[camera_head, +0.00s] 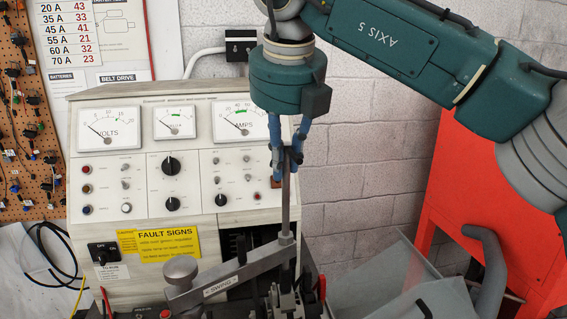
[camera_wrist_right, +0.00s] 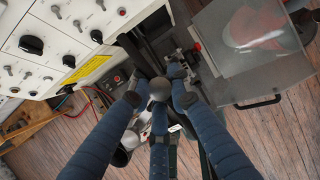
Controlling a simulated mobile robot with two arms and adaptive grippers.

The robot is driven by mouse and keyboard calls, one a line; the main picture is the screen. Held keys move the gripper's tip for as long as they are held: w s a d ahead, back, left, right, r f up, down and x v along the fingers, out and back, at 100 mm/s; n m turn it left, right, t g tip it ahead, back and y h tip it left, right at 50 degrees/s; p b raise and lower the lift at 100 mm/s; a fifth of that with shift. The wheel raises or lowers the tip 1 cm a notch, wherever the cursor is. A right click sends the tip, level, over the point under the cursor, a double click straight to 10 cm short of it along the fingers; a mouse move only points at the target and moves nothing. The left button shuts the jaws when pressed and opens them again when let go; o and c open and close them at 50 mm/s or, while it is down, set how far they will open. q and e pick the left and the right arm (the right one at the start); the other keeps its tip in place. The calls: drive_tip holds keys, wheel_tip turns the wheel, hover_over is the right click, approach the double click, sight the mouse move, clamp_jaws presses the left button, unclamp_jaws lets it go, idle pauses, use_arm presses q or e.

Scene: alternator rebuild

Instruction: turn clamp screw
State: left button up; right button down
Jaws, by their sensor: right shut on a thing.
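The clamp screw (camera_head: 286,205) is a grey upright rod in the head view. Its lower end meets the metal swing arm (camera_head: 235,276), which carries a "SWING" label. My right gripper (camera_head: 287,158) points straight down from above and is shut on the upper part of the screw. In the right wrist view the blue fingers of this gripper (camera_wrist_right: 160,100) surround a round grey screw top (camera_wrist_right: 160,89). The screw's lower end and the part under the swing arm are partly hidden among dark metal parts. My left gripper is not in view.
A test bench panel (camera_head: 180,227) with dials and knobs stands behind and left of the screw. A grey round knob (camera_head: 181,269) rises at the swing arm's left end. A clear guard (camera_head: 420,285) and an orange-red cabinet (camera_head: 470,190) stand at the right.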

drive_tip(key=m, duration=0.1)
drive_tip(key=m+h, duration=0.1)
drive_tip(key=m, duration=0.2)
drive_tip(key=shift+w+r+m+h+p, duration=0.25)
drive_tip(key=shift+r+m+h+p, duration=0.05)
drive_tip(key=shift+r+p, duration=0.1)
drive_tip(key=m+h+p, duration=0.1)
drive_tip(key=m, duration=0.1)
drive_tip(key=m+p, duration=0.1)
drive_tip(key=m, duration=0.1)
drive_tip(key=shift+w+d+m+g+h, duration=0.1)
drive_tip(key=shift+d+m+g+h, duration=0.05)
drive_tip(key=shift+m+g+h, duration=0.25)
drive_tip(key=shift+f, duration=0.1)
drive_tip(key=c, duration=1.6)
unclamp_jaws()
drive_tip(key=shift+f, duration=0.1)
drive_tip(key=shift+r, duration=0.2)
drive_tip(key=s+a, duration=0.2)
drive_tip(key=s, duration=0.1)
drive_tip(key=s+a, duration=0.6)
drive_tip(key=shift+s+a+r, duration=0.2)
drive_tip(key=shift+a+r, duration=0.05)
drive_tip(key=shift+r, duration=0.05)
